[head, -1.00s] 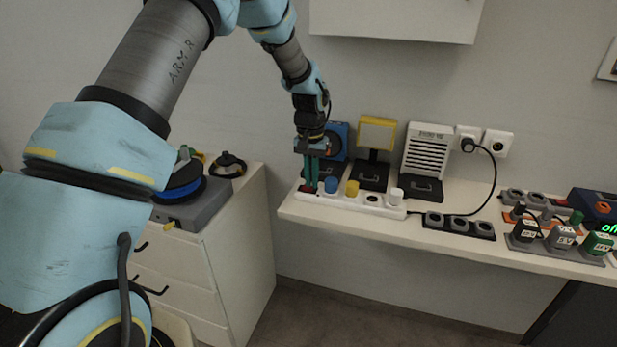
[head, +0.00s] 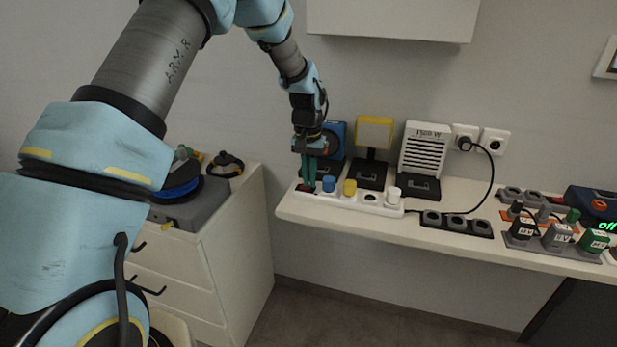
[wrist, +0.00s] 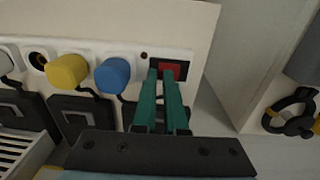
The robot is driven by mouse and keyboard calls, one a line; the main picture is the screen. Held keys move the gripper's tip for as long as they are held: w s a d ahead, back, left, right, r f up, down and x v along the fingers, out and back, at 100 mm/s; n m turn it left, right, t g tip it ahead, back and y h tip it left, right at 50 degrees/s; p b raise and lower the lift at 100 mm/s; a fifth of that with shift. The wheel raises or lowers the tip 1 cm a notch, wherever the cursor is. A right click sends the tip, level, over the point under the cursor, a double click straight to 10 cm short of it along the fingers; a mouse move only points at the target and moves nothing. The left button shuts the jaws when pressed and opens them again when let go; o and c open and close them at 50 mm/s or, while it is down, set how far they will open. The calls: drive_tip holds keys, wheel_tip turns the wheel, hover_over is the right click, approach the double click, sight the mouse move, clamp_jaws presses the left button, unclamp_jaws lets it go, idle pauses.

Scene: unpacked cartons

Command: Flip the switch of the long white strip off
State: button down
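The long white strip (head: 376,207) lies along the front edge of the shelf, with blue, yellow and white plugs in it and one bare socket. Its red switch (wrist: 169,69) sits in a dark frame at the strip's end in the wrist view. My gripper (head: 308,186) points down over that end in the head view. Its two green fingers (wrist: 161,74) are close together with a narrow gap, and their tips overlap the switch in the wrist view. Nothing shows held between them. I cannot tell whether the tips touch the switch, or which way the rocker is tilted.
Behind the strip stand a blue device (head: 333,140), a yellow lamp (head: 375,132) and a white heater (head: 425,148). A dark strip (head: 457,224) lies to the right. A drawer cabinet (head: 220,240) stands left, beyond a gap.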

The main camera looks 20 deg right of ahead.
drive_tip(key=shift+w+a+f, duration=0.4)
drive_tip(key=shift+a+f, duration=0.3)
drive_tip(key=shift+a, duration=0.15)
drive_tip(key=shift+w+r, duration=0.1)
drive_tip(key=shift+r, duration=0.05)
drive_tip(key=r+p, duration=0.1)
drive_tip(key=r, duration=0.1)
drive_tip(key=r+p, duration=0.1)
drive_tip(key=d+r+p, duration=0.1)
drive_tip(key=r+p, duration=0.1)
drive_tip(key=shift+s+r, duration=0.2)
drive_tip(key=shift+r, duration=0.1)
wheel_tip(320, 180, up, 10)
drive_tip(key=b, duration=0.3)
drive_tip(key=shift+s+d+f, duration=0.15)
drive_tip(key=shift+d+f, duration=0.05)
drive_tip(key=shift+f, duration=0.05)
